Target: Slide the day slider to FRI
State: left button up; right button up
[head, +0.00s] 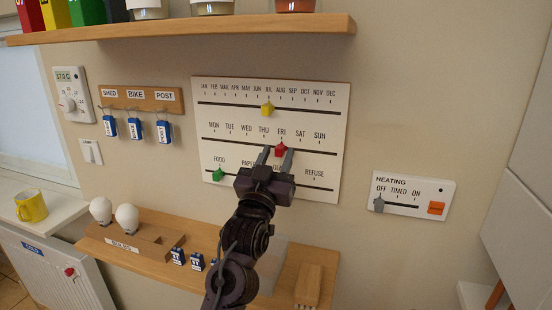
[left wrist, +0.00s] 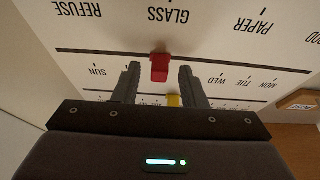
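The white planner board (head: 325,100) on the wall has month, day and bin-type rows. The red day slider (head: 281,150) sits on the middle slot, below the FRI label (head: 282,134). My left gripper (head: 276,157) is open in front of the board, its fingertips by the red slider. In the left wrist view, upside down, the red slider (left wrist: 160,67) shows between and just beyond the two open fingers (left wrist: 158,78); contact cannot be told. The fingers hide the FRI label there. My right gripper is not in view.
The yellow month slider (head: 267,109) is above and the green bin slider (head: 217,174) is lower left. A heating panel (head: 412,194) is to the right. Key hooks (head: 140,99) are to the left. A wooden shelf (head: 180,29) is above, and a lower shelf (head: 205,250) holds bulbs.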

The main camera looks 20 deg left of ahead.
pick_arm(q)
jog(key=shift+f, duration=0.1)
jog(key=shift+s+f, duration=0.2)
jog(key=shift+s, duration=0.05)
jog(key=b+v, duration=0.3)
jog(key=v, duration=0.4)
jog(key=shift+r, duration=0.2)
jog(key=shift+s+d, duration=0.1)
jog(key=shift+s, duration=0.05)
